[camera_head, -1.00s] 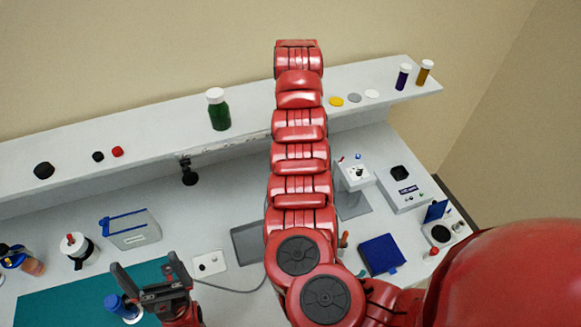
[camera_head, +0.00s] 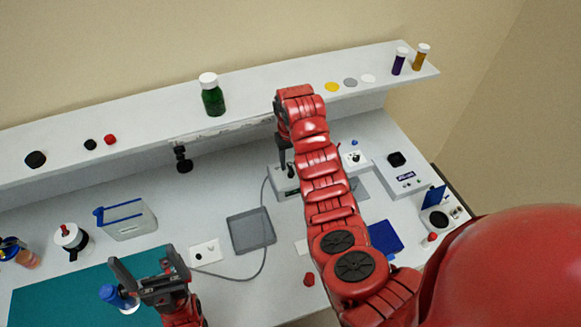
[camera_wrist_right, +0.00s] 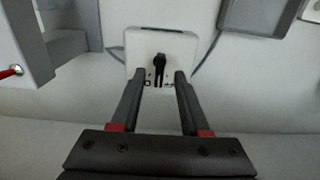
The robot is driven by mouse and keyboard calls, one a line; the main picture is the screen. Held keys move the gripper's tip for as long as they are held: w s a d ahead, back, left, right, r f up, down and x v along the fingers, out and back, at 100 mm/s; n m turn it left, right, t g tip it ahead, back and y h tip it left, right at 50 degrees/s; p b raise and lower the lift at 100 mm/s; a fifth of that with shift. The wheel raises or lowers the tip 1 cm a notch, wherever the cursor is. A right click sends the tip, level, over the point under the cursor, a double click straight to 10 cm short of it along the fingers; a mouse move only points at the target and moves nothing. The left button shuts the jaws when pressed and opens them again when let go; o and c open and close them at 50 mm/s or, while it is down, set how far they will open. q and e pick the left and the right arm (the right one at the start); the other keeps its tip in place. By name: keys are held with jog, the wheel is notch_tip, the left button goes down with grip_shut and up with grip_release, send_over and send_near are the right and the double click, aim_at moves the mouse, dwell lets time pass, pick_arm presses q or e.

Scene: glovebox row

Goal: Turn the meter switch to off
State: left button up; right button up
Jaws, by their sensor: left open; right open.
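The meter (camera_head: 284,188) is a pale box at the back of the bench below the shelf, partly hidden by my right arm. In the right wrist view the meter (camera_wrist_right: 138,42) is a white box with a black switch (camera_wrist_right: 160,66) on its face. My right gripper (camera_wrist_right: 160,78) is open, with one finger on each side of the switch; I cannot tell whether they touch it. In the head view my right gripper (camera_head: 284,152) points down at the meter. My left gripper (camera_head: 142,278) is open and empty over the teal mat (camera_head: 62,292), near a blue-capped bottle (camera_head: 118,297).
A shelf above carries a green bottle (camera_head: 212,97) and small caps. A white device (camera_head: 400,176) and a blue item (camera_head: 384,238) lie right of my arm.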

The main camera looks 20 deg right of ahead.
jog(key=shift+f, duration=0.9)
jog(key=shift+c, duration=0.2)
grip_shut()
